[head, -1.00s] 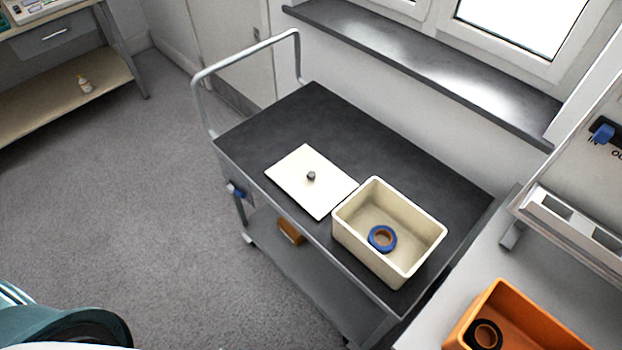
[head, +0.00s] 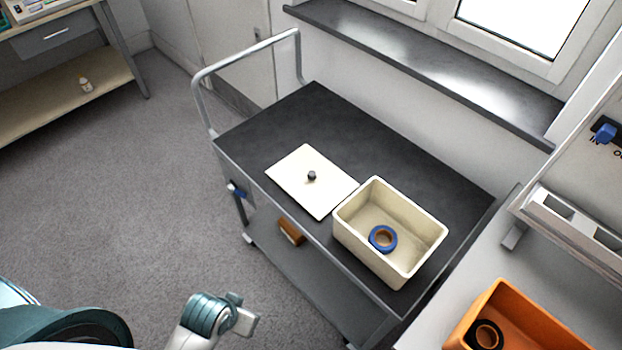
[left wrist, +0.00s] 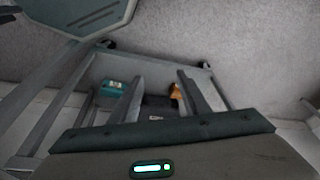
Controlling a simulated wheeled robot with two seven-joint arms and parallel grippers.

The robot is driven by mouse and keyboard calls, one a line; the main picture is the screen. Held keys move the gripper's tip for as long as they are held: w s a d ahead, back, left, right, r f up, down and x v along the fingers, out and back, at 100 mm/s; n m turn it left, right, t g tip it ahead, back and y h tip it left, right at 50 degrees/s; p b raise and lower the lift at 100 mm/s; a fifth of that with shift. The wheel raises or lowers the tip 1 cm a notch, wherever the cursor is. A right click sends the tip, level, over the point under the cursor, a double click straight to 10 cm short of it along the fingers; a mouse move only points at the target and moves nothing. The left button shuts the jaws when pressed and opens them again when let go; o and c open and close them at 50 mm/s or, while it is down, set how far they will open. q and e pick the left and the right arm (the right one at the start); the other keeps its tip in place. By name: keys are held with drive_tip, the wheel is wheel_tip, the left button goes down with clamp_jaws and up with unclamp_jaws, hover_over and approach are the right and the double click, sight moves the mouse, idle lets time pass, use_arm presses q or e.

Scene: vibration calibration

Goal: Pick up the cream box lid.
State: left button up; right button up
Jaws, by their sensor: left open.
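The cream box lid (head: 327,195) lies flat on the dark top of the trolley (head: 268,132), with a small dark knob (head: 312,175) standing up on it. The open cream box (head: 349,235) stands beside the lid, to its right, with a blue ring (head: 376,245) inside. My left arm shows at the bottom of the head view, well short of the lid. In the left wrist view my left gripper (left wrist: 160,80) is open and empty, above the floor and some metal framework. The lid cannot be made out there. My right gripper is not in view.
The trolley has a raised handle (head: 245,64) at its left end and a brown object (head: 291,231) on its lower shelf. A bench with an orange bin (head: 530,320) adjoins at the right. A windowsill (head: 420,65) runs behind. The trolley top behind the lid is clear.

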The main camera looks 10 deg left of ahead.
use_arm(q)
drive_tip(key=w+d+r+m+t, duration=0.3)
drive_tip(key=w+r+m+t, duration=0.75)
drive_tip(key=w+r, duration=1.7)
drive_tip(key=w+d+r+m+t+h, duration=0.6)
drive_tip(key=d+r+m+h, duration=0.25)
drive_tip(key=r, duration=0.25)
drive_tip(key=s+d+r+m+g+h, duration=0.1)
drive_tip(key=d+r+m+g+h, duration=0.2)
drive_tip(key=d+m+g+h, duration=0.95)
wheel_tip(320, 180, down, 8)
drive_tip(key=a+m+g+y, duration=0.3)
drive_tip(key=m+g+y, duration=0.3)
drive_tip(key=m, duration=0.9)
drive_tip(key=w+a+f+m+y, duration=0.1)
drive_tip(key=w+a+f+y, duration=0.1)
drive_tip(key=a, duration=0.4)
drive_tip(key=w+a+f+m+y, duration=0.1)
drive_tip(key=w+a+f+y, duration=0.1)
drive_tip(key=a+y, duration=0.3)
drive_tip(key=w+a+f+m+y, duration=0.1)
drive_tip(key=a+f+y, duration=0.1)
drive_tip(key=a, duration=0.6)
drive_tip(key=shift+w+a+f+y, duration=0.15)
drive_tip(key=shift+w+f+y, duration=0.2)
drive_tip(key=shift+y, duration=0.55)
